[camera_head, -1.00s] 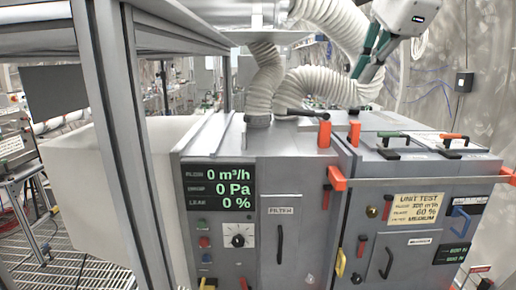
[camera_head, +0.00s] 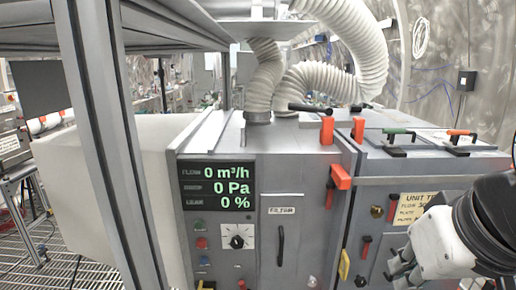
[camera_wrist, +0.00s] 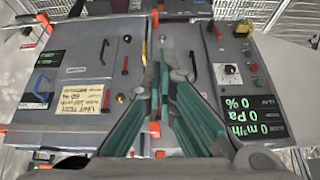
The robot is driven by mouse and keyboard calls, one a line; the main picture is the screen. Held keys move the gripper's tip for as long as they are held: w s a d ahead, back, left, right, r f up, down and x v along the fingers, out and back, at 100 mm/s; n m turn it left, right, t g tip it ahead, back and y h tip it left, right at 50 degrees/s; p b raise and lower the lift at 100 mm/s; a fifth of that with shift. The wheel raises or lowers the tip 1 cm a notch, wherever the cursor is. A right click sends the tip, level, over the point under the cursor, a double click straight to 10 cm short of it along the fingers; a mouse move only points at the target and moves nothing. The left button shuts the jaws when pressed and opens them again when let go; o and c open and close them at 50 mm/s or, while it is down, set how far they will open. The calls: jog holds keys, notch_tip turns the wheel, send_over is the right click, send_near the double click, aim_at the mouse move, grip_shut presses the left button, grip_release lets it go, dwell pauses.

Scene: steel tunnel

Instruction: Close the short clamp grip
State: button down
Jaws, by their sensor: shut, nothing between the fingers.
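It is unclear which part is the short clamp grip. Candidates on the grey cabinet are the red-orange upright grips (camera_head: 326,131) and (camera_head: 358,130) at the top front edge, an orange block on a red lever (camera_head: 341,177) below them, and a green grip (camera_head: 398,132) and an orange grip (camera_head: 460,133) on the right lid. In the wrist view, my gripper (camera_wrist: 162,68) has teal fingers together, empty, over the seam between the cabinet's panels. An orange part (camera_wrist: 155,130) shows beside the fingers. In the head view my wrist covers the cabinet's lower right; the fingertips are not clear there.
A display panel (camera_head: 217,187) and a black door handle (camera_head: 280,246) are on the left cabinet front. A ribbed white hose (camera_head: 322,80) rises from its top. A metal frame post (camera_head: 105,150) stands at left. A yellow handle (camera_head: 344,264) sits low by the seam.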

jog(key=w+a+r+t+b, duration=0.2)
jog(key=w+r+b, duration=0.1)
jog(key=w+r, duration=0.7)
jog(key=w+a+r+t+y+b, duration=0.1)
jog(key=w+r+t+b, duration=0.1)
jog(key=w+r, duration=0.8)
jog(key=w+a+r+t+b, duration=0.25)
jog(key=w+r, duration=0.35)
jog(key=w, duration=0.8)
send_over(302, 108)
jog(key=s+d, duration=0.1)
notch_tip(302, 108, down, 8)
jog(key=shift+w+a+f+g+p, duration=0.1)
jog(key=shift+f+g+p, duration=0.3)
jog(key=shift+f, duration=0.35)
jog(key=shift+f, duration=0.1)
